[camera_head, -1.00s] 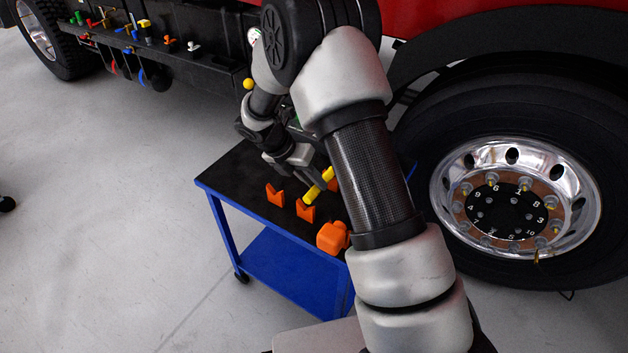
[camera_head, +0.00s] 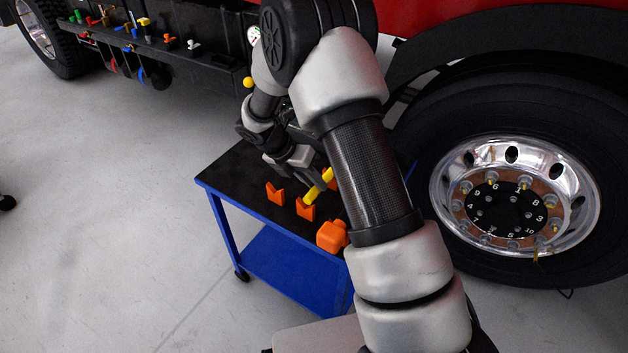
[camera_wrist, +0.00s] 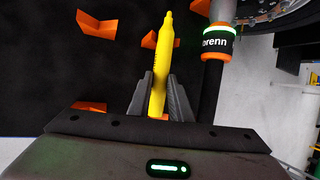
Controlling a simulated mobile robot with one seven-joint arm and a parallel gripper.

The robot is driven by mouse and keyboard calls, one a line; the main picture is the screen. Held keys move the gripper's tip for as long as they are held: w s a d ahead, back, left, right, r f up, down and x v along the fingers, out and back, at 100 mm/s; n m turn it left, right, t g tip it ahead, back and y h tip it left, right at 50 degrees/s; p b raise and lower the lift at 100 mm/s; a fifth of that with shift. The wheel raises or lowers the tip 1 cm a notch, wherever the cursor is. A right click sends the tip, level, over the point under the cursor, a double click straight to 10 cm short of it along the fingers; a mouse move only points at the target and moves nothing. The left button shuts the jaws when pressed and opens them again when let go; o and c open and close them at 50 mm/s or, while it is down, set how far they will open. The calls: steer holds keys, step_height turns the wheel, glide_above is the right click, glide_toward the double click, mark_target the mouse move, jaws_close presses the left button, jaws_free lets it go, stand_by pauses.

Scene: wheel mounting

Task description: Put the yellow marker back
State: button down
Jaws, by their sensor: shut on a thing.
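The yellow marker (camera_head: 319,186) is held over the black top of the blue cart (camera_head: 225,174). In the wrist view the marker (camera_wrist: 160,75) stands between the two fingers of my gripper (camera_wrist: 162,95), which is shut on it. Its tip end points away from my gripper, near an orange V-shaped holder (camera_wrist: 150,40). In the head view the marker's lower end is at or just above an orange holder (camera_head: 306,210); I cannot tell whether they touch. My gripper (camera_head: 316,178) is partly hidden behind my arm there.
Another orange V-shaped holder (camera_head: 275,194) stands to the left. An orange block (camera_head: 332,237) sits at the cart's near edge. A tool labelled "brenn" (camera_wrist: 217,45) is beside my gripper in the wrist view. The truck wheel (camera_head: 515,200) is to the right.

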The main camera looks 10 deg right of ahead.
steer(key=shift+f, duration=0.25)
steer(key=c, duration=1.5)
jaws_free()
steer(key=shift+c, duration=0.2)
steer(key=w+p+v, duration=0.1)
steer(key=p+v, duration=0.2)
steer(key=v, duration=1.4)
steer(key=shift+s+r, duration=0.25)
steer(key=shift+s, duration=0.3)
